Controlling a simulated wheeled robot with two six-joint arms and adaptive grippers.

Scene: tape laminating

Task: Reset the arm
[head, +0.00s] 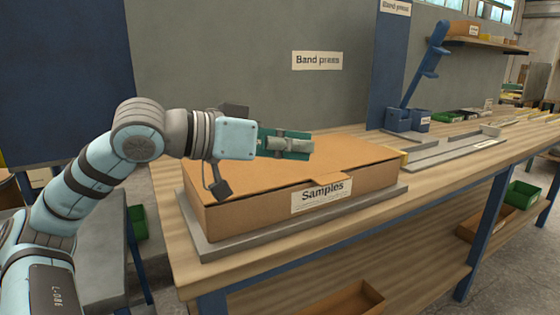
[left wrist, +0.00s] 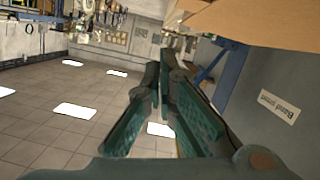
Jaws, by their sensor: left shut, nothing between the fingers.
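My left arm (head: 140,140) comes in from the left and reaches out over the workbench. My left gripper (head: 300,146) has green-lined fingers, shut with nothing between them. It hangs above the far left part of a closed brown cardboard box labelled Samples (head: 245,208), apart from its lid as far as I can tell. In the left wrist view the gripper (left wrist: 165,75) shows its dark green fingers pointing up the picture. Part of a brown surface, likely the box (left wrist: 265,22), fills the top right corner there. My right gripper is not in view.
The box rests on a grey plate (head: 225,243) on the wooden bench (head: 440,171). A blue press with a lever (head: 404,118), small bins (head: 455,116) and a grey fixture (head: 455,151) stand to the right. A grey wall with a Band press sign (head: 317,60) stands behind.

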